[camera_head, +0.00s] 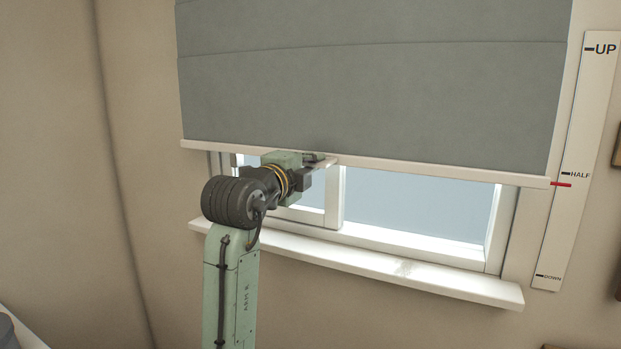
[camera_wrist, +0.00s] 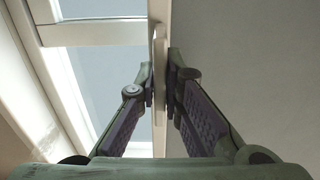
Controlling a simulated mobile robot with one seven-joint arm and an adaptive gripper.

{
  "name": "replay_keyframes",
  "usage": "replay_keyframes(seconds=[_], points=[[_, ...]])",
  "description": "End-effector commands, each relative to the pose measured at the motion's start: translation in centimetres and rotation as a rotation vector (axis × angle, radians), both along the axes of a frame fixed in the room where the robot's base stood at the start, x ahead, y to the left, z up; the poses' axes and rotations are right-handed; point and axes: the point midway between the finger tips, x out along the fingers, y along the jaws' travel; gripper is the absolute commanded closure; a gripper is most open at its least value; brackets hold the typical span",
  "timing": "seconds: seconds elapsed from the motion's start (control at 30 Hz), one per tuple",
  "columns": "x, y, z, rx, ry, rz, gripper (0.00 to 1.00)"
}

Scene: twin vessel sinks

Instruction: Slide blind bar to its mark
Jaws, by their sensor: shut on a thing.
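The blind bar (camera_head: 430,170) is a white rail along the bottom of the grey blind (camera_head: 370,95). It hangs across the upper part of the window. A red pointer (camera_head: 561,184) at its right end sits a little below the HALF mark (camera_head: 576,174) on the white scale (camera_head: 575,130). UP is at the top of the scale and DOWN near its bottom. My gripper (camera_head: 322,159) is at the bar, left of its middle. In the wrist view my gripper (camera_wrist: 160,88) has its fingers closed on either side of the bar (camera_wrist: 159,60).
The window sill (camera_head: 400,268) juts out below the bar, with open space between them. The window frame (camera_head: 335,197) lies behind the bar. A beige curtain or wall panel (camera_head: 50,150) is at the left.

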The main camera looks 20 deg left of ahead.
Motion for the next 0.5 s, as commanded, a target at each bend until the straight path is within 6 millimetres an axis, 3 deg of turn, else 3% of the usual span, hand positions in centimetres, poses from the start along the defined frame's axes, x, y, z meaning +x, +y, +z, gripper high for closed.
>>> replay_keyframes(seconds=[0.1, 0.47, 0.5], points=[[-0.02, -0.06, 0.83, 0.000, -0.003, -0.001, 1.00], [-0.02, -0.02, 0.86, 0.000, -0.002, 0.000, 1.00], [-0.02, -0.02, 0.85, 0.000, -0.002, 0.000, 0.91]])
